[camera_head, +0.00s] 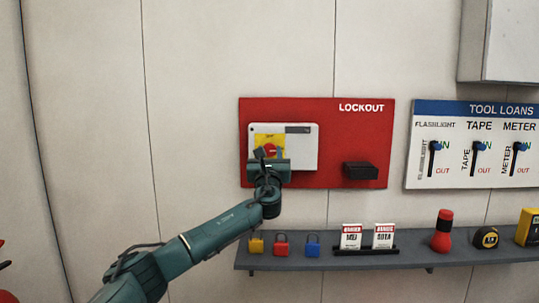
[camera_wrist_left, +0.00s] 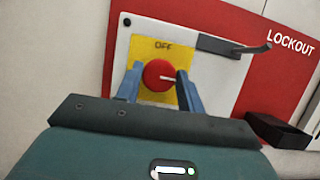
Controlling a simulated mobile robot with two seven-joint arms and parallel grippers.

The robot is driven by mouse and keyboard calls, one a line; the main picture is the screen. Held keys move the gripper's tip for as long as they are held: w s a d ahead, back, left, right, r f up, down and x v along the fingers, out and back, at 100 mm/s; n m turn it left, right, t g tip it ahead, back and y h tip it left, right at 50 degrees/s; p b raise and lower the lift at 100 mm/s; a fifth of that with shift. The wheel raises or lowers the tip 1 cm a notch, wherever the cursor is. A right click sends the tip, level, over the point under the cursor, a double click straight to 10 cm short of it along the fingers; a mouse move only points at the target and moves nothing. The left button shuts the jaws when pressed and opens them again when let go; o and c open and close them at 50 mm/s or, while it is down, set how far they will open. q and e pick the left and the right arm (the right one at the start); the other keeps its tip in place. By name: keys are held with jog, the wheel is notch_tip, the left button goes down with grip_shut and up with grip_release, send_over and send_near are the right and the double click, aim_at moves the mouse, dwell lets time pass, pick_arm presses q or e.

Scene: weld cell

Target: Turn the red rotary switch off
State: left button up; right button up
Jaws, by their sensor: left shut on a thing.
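The red rotary switch (camera_wrist_left: 159,75) sits on a yellow plate (camera_wrist_left: 165,48) marked OFF at its top, on a white box on the red LOCKOUT board. A pale line on the knob points right in the left wrist view. My left gripper (camera_wrist_left: 157,83) is shut on the knob, with one blue finger on each side of it. In the head view the left gripper (camera_head: 270,158) covers the lower part of the yellow plate, and only a bit of the red knob (camera_head: 270,148) shows. My right gripper is not in view.
The white box (camera_head: 306,145) has a grey bar at its upper right with a rod sticking out in the wrist view. A black holder (camera_head: 360,170) juts from the board at the right. Below, a shelf (camera_head: 420,259) bears padlocks (camera_head: 281,246), tags and a red flashlight (camera_head: 443,230).

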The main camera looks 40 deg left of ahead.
pick_arm(q)
jog(key=c, duration=0.3)
